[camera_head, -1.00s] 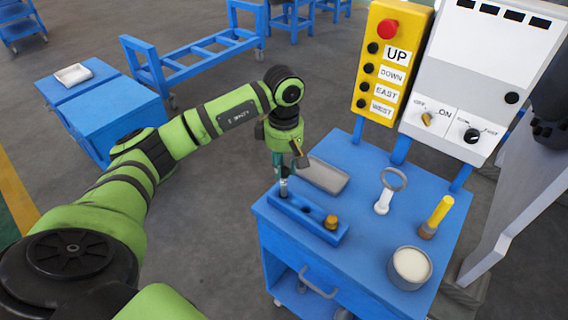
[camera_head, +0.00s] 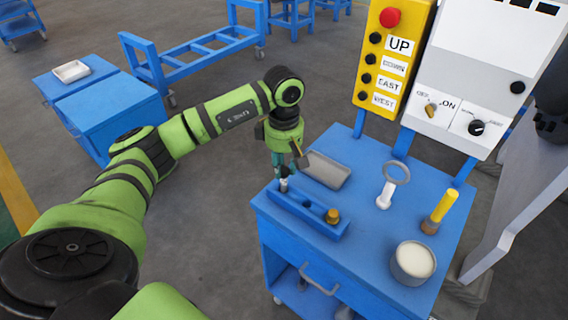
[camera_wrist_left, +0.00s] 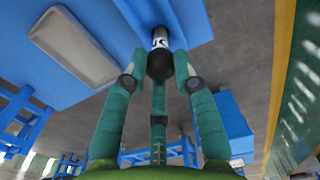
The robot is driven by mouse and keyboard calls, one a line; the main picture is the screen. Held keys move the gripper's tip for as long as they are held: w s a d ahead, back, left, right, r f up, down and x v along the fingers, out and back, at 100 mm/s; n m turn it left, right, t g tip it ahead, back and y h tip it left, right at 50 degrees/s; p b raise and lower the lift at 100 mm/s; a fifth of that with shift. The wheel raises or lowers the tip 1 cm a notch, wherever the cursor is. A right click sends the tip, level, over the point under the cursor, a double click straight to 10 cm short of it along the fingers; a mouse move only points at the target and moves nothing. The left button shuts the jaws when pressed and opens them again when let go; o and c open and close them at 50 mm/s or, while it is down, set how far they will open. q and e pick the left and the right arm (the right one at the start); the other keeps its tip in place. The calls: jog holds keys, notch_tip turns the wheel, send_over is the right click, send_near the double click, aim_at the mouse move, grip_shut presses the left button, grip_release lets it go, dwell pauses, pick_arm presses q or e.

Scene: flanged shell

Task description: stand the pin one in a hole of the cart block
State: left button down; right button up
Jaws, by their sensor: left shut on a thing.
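The blue cart block (camera_head: 318,227) lies along the near left edge of the blue cart top. A dark round hole shows near its middle, and a brass-coloured knob stands at its right end. My left gripper (camera_head: 281,172) is above the block's left end, pointing down. It is shut on pin one (camera_head: 284,185), which is upright with its lower end at the block. In the left wrist view, pin one (camera_wrist_left: 160,42) shows a black round head and a silver shaft between the fingers. I cannot tell how deep its tip sits. My right gripper is out of view.
A grey tray (camera_head: 325,171) lies just behind the block. A ring-topped white stand (camera_head: 384,197), a yellow-handled tool (camera_head: 442,207) and a white-topped round can (camera_head: 413,261) stand to the right. Yellow and white control panels rise behind. The cart's middle is clear.

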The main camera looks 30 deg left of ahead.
pick_arm(q)
jog(key=c, duration=0.9)
grip_release()
notch_tip(320, 180, up, 12)
